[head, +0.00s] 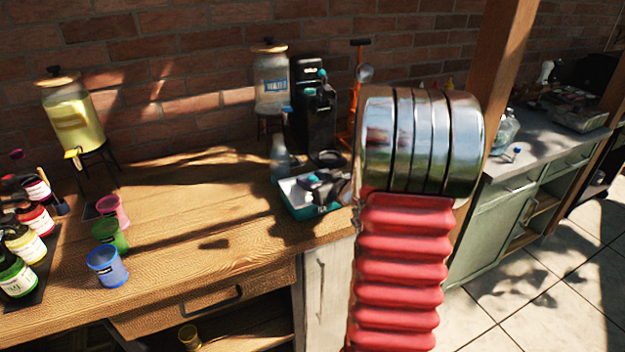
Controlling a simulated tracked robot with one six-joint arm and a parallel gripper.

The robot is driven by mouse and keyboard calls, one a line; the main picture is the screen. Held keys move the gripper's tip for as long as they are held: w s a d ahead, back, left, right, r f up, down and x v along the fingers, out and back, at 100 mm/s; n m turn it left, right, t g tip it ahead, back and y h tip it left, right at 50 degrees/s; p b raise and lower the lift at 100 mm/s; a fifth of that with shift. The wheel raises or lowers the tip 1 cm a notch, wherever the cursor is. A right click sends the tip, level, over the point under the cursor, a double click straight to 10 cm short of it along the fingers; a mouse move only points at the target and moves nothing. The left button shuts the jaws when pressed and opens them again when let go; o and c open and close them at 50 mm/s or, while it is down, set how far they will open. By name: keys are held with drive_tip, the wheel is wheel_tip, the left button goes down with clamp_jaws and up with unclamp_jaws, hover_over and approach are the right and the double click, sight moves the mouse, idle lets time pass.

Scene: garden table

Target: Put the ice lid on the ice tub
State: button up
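I cannot make out an ice tub or an ice lid in the head view. My gripper is not in view. A red ribbed sleeve with shiny metal rings, part of my own arm, fills the centre right and hides what lies behind it.
The wooden table holds a yellow drink dispenser (75,122), a water dispenser (271,82), a black machine (313,115), a teal tray (300,205) of small items, and pink, green and blue cups (108,267). Bottles (24,243) crowd the left. The table's middle is clear. A green cabinet (487,236) stands right.

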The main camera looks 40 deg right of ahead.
drive_tip(key=shift+o, duration=0.7)
drive_tip(key=shift+r, duration=0.15)
drive_tip(key=shift+r, duration=0.3)
drive_tip(key=shift+s+r, duration=0.15)
drive_tip(key=shift+s, duration=0.15)
drive_tip(key=v, duration=1.1)
drive_tip(key=shift+s, duration=0.15)
drive_tip(key=shift+a, duration=0.1)
